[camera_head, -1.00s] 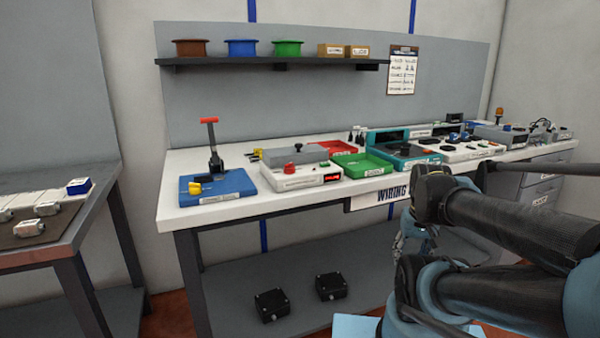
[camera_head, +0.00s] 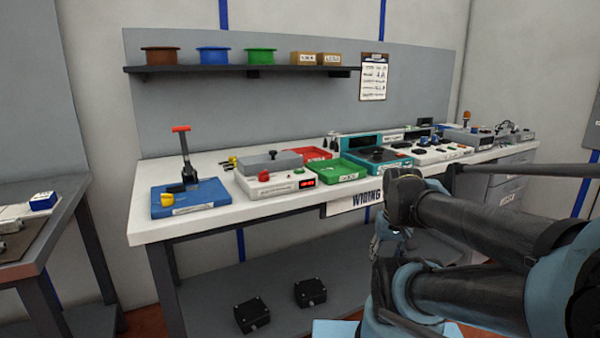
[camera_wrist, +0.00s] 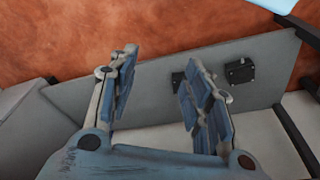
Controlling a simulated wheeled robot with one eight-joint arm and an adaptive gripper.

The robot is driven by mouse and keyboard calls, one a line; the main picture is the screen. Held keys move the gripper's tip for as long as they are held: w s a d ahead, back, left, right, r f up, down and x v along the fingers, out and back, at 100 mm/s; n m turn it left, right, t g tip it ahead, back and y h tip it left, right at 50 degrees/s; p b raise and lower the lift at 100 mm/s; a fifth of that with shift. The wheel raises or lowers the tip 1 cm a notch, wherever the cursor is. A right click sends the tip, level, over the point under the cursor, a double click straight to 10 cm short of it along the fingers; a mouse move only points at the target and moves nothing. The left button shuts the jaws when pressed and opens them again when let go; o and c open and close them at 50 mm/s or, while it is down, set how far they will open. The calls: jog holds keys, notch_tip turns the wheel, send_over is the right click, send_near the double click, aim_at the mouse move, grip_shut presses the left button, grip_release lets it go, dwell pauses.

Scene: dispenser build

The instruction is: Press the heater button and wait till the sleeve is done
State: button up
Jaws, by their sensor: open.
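A white box unit (camera_head: 275,186) stands on the wiring bench in the head view. It has a red knob (camera_head: 264,176), a red lit display (camera_head: 303,183), a green button (camera_head: 299,171) and a grey top part with a black knob. It looks like the heater, but its label is too small to read. No sleeve can be made out. My gripper (camera_wrist: 157,68) is open and empty in the wrist view, pointing down over the bench's lower shelf. In the head view it is mostly hidden by my arm, below and right of the unit, apart from it.
The bench (camera_head: 150,229) also bears a blue base with a red-handled lever (camera_head: 190,197), red (camera_head: 308,153) and green trays (camera_head: 345,172) and a teal device (camera_head: 376,160). Black boxes (camera_head: 252,315) lie on the lower shelf (camera_head: 225,290). Another table (camera_head: 20,255) stands at left.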

grip_shut()
dwell(1.1)
